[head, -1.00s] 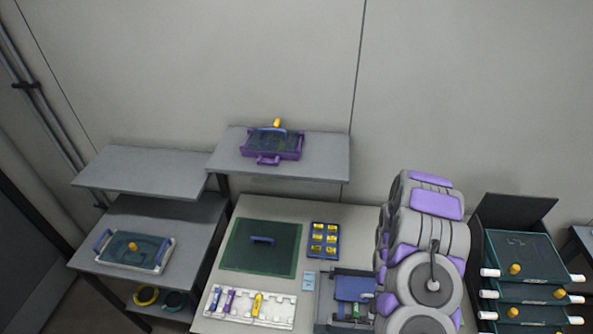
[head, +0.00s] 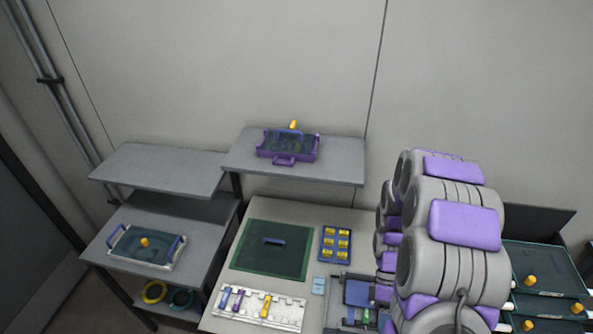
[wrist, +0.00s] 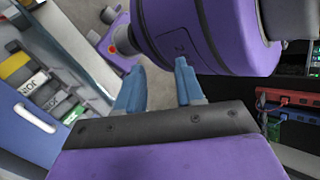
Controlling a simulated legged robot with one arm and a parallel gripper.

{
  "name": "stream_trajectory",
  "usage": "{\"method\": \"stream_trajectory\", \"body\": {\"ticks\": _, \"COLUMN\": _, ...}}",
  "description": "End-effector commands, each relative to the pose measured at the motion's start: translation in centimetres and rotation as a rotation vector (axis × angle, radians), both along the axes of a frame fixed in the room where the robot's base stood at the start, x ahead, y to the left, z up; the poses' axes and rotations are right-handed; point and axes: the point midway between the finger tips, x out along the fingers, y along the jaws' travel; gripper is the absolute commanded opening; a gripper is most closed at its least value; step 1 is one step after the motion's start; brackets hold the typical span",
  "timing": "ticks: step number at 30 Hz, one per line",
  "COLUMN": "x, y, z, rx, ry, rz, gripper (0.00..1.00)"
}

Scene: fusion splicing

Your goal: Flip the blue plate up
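The blue plate (head: 358,293) lies flat on a grey fixture (head: 336,318) at the front of the worktable in the head view. My arm partly hides the fixture's right side. In the wrist view a blue panel with a white slot (wrist: 36,118), apparently this plate, fills the left edge. My gripper (wrist: 158,85) shows there as two blue fingers spread apart, with nothing between them. The fingers are to the right of the panel and apart from it. In the head view my arm hides the fingers.
A white tray (head: 285,312) with coloured pieces, a green mat (head: 262,262) and a blue box with yellow parts (head: 335,244) lie beside the fixture. Green drawers (head: 540,270) stand at the right. A purple-rimmed case (head: 287,158) sits on the upper shelf.

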Motion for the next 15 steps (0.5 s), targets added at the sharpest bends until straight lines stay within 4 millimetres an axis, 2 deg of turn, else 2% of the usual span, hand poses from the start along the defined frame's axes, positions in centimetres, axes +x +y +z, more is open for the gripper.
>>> {"method": "stream_trajectory", "body": {"ticks": 6, "x": 0.3, "y": 1.6, "z": 4.4, "rx": -0.159, "ry": -0.097, "rz": -0.106, "gripper": 0.37}}
{"method": "stream_trajectory", "body": {"ticks": 15, "x": -1.3, "y": 4.3, "z": 9.4, "rx": -0.343, "ry": -0.224, "rz": -0.285, "gripper": 0.37}}
